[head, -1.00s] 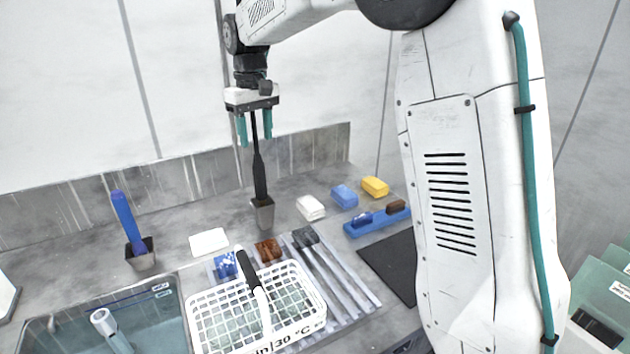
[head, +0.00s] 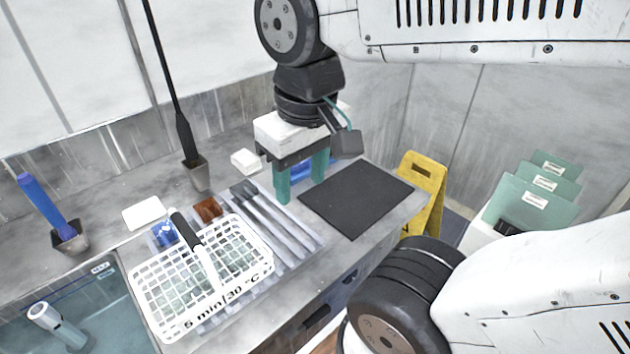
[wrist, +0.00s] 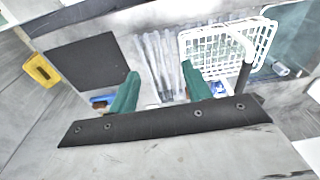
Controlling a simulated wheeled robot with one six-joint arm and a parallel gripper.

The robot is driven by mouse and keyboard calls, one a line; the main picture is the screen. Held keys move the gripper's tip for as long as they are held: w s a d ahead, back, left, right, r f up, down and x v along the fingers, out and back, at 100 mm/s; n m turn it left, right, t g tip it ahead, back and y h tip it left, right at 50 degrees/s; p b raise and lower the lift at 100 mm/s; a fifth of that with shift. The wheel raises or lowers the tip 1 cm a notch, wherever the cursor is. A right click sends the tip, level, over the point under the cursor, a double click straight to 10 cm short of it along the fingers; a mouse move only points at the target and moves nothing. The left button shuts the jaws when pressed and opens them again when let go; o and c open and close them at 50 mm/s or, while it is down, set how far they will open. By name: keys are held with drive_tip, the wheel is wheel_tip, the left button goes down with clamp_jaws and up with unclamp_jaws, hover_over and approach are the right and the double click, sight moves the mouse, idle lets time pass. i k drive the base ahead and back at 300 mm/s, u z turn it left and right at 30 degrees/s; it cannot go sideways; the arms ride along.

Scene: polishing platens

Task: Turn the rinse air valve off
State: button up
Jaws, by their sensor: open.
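I cannot make out a rinse air valve in either view. A pale tube with a round end (head: 48,318) stands in the sink (head: 112,300) at the lower left of the head view; I cannot tell whether it belongs to the valve. My gripper (head: 300,190) is open and empty, its two teal fingers pointing down over the counter between the steel tools and the black mat. In the wrist view the open fingers (wrist: 159,70) show with the tools beyond them.
A white wire basket (head: 150,287) with an upright handle stands beside the steel tools (head: 277,220). A black mat (head: 357,198) lies at right. A dark-handled brush (head: 186,135) and a blue-handled one (head: 42,203) stand in holders. A yellow floor sign (head: 425,180) stands beyond the counter.

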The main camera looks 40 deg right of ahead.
sight(312, 321)
drive_tip(key=k, duration=0.5)
drive_tip(key=u, duration=1.5)
drive_tip(key=k, duration=1)
drive_tip(key=z, duration=1.5)
drive_tip(key=i, duration=0.5)
drive_tip(key=u, duration=0.05)
